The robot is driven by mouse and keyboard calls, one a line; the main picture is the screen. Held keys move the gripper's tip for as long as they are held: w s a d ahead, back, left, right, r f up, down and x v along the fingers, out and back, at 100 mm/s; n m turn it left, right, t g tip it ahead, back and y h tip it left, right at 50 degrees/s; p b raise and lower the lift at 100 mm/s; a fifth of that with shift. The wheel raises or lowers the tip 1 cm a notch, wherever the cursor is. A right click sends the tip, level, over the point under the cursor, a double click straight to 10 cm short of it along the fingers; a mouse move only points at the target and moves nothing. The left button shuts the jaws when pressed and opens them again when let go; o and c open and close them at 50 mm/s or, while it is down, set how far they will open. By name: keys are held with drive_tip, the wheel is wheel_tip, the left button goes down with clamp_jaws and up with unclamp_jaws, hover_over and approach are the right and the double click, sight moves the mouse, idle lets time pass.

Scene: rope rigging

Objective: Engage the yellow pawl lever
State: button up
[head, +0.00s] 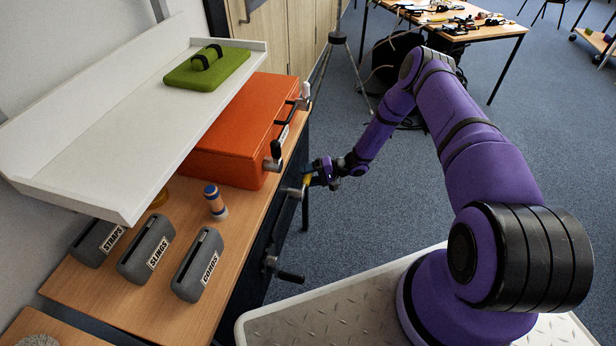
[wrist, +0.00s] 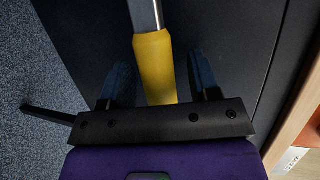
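The yellow pawl lever (wrist: 154,66) shows in the wrist view as a yellow sleeve on a grey metal bar, in front of a dark panel. My gripper (wrist: 164,72) is open, with one dark blue finger on each side of the yellow sleeve. A gap shows on the right side; on the left, the finger is close to the sleeve and I cannot tell if it touches. In the head view my gripper (head: 311,177) is at the bench's front side, below the orange box. Only a small bit of yellow (head: 307,181) shows there, and the fingers mostly hide the lever.
An orange box (head: 243,125) with cranks stands on the wooden bench (head: 240,222). Grey bins (head: 197,265), a blue-and-orange cylinder (head: 215,202) and a white shelf (head: 130,130) with a green pad (head: 206,68) are nearby. A black crank handle (head: 288,275) sticks out in front.

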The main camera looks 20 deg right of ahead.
drive_tip(key=v, duration=1)
drive_tip(key=shift+d, duration=0.35)
drive_tip(key=shift+s+r, duration=0.1)
drive_tip(key=shift+r, duration=0.05)
